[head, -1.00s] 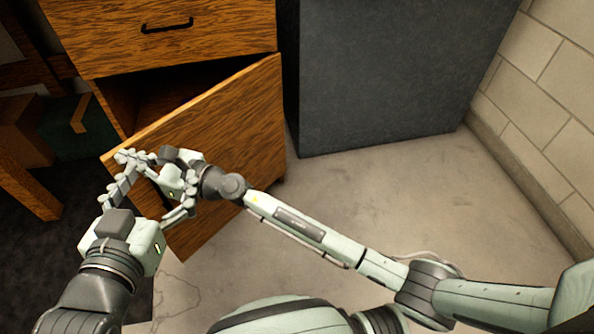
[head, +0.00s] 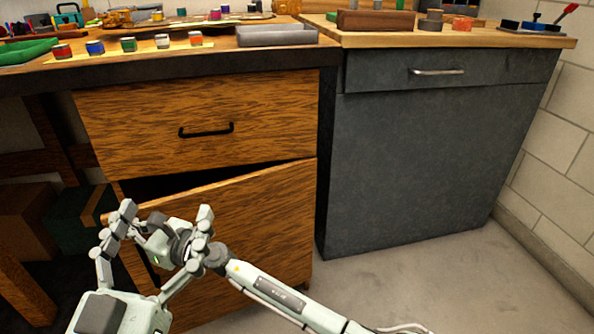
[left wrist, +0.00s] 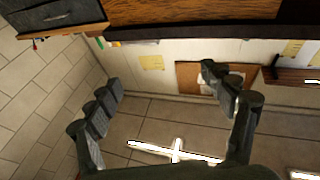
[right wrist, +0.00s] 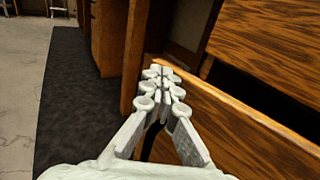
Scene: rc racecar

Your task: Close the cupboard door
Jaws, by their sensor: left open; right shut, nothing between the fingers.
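The wooden cupboard door (head: 265,220) is ajar below a shut drawer (head: 200,120). Its right side is at the cabinet and its left edge stands out, with a dark gap (head: 190,182) above it. My right gripper (right wrist: 160,72) is shut and empty at the door's outer face, near its free edge; I cannot tell if it touches. A dark handle shows partly behind its fingers in the right wrist view. My left gripper (head: 166,212) is open and empty in front of the door, partly covering the right gripper in the head view.
A grey cabinet (head: 420,150) stands right of the wooden one. Paint pots and a grey tray (head: 277,35) are on the worktop. Boxes (head: 75,218) sit under the table at left. The floor (head: 400,280) at right is clear.

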